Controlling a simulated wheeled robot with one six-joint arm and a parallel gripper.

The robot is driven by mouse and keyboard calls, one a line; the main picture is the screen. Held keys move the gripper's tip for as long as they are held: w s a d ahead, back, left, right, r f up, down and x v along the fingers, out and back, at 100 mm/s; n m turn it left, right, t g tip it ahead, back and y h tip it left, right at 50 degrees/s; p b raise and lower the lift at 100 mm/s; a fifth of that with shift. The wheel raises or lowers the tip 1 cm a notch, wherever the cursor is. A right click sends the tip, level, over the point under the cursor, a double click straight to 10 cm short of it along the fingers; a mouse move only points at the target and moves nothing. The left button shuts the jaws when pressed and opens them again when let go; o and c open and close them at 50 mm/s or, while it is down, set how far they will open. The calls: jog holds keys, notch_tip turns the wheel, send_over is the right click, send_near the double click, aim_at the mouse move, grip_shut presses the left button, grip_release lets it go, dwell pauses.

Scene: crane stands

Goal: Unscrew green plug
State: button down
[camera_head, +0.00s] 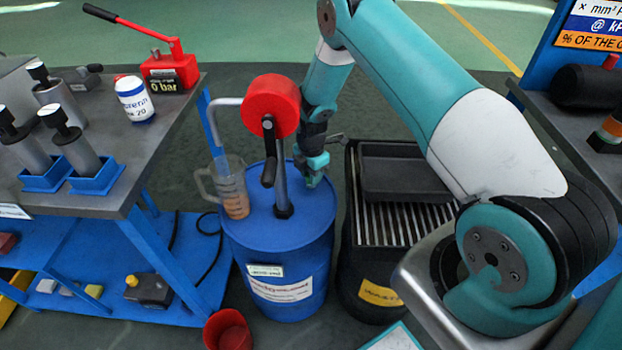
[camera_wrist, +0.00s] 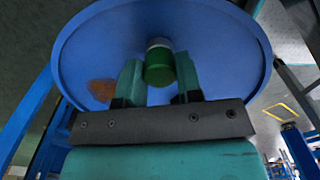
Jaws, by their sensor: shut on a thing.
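The green plug (camera_wrist: 160,70) is a short cylinder with a pale grey part at its upper end, seen against the blue drum lid (camera_wrist: 215,35) in the wrist view. My gripper (camera_wrist: 160,78) has one finger on each side of the plug and is shut on it. In the head view my gripper (camera_head: 312,172) points down at the right back part of the blue drum's top (camera_head: 310,205). The plug cannot be made out there. The wrist view does not clearly show whether the plug is still seated in the lid.
A red hand pump (camera_head: 270,105) with a black crank stands on the drum, left of my gripper. A clear jug (camera_head: 230,190) with brown liquid is at the drum's left. A dark waste drum (camera_head: 375,290) with a grate and tray stands right. A red bucket (camera_head: 228,332) is in front.

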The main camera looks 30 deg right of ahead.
jog(key=n, duration=0.5)
dwell(0.3)
jog(key=n, duration=0.5)
jog(key=shift+r, duration=0.1)
jog(key=c, duration=0.7)
grip_release()
jog(key=shift+c, duration=0.8)
